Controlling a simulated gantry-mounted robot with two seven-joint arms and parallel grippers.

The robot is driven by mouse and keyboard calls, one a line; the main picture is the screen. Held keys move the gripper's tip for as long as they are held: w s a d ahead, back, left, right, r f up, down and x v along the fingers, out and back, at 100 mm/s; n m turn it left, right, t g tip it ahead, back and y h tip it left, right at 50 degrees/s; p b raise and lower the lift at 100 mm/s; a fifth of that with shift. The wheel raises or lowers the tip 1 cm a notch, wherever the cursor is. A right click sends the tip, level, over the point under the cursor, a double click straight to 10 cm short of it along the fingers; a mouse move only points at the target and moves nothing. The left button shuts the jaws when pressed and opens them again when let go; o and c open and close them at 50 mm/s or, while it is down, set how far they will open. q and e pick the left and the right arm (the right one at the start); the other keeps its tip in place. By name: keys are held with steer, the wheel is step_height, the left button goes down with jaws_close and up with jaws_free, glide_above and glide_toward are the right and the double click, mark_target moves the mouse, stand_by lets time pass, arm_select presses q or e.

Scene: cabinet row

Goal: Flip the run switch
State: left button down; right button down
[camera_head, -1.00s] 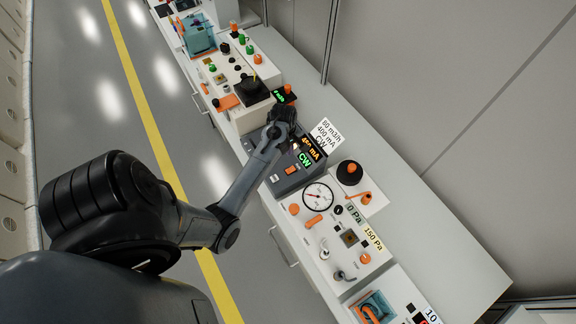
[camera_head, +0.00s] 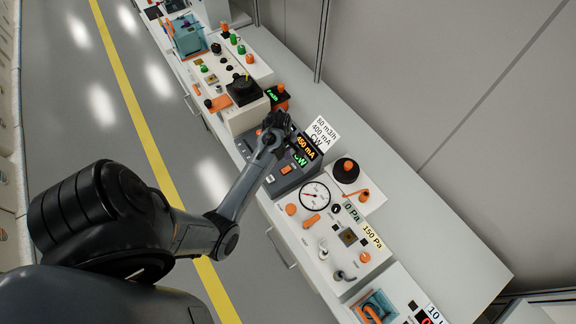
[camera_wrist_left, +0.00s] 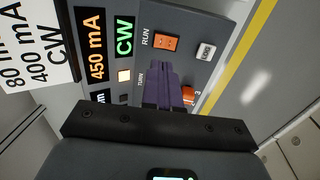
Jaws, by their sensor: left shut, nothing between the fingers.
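The run switch (camera_wrist_left: 166,41) is a small orange rocker beside the word RUN on a dark grey panel (camera_wrist_left: 190,22) in the left wrist view. In the head view the orange switch (camera_head: 286,169) shows on the grey control box (camera_head: 275,186). My left gripper (camera_wrist_left: 159,66) has its purple fingers together and empty, over the panel near the word TURN. The fingertips appear just short of the switch; contact cannot be told. In the head view the left gripper (camera_head: 270,136) is over the box's far end, its fingertips hard to see. My right gripper is not in view.
Displays read 450 mA (camera_wrist_left: 96,48) and CW (camera_wrist_left: 124,36). The counter's back strip (camera_head: 412,200) is clear.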

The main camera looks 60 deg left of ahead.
mark_target(288, 169)
arm_select(q)
steer(key=f, duration=0.5)
steer(key=w+f, duration=0.1)
steer(key=f, duration=0.2)
steer(key=shift+f+b, duration=0.2)
steer(key=shift+b, duration=0.1)
steer(key=shift+w+f, duration=0.1)
steer(key=shift+f, duration=0.6)
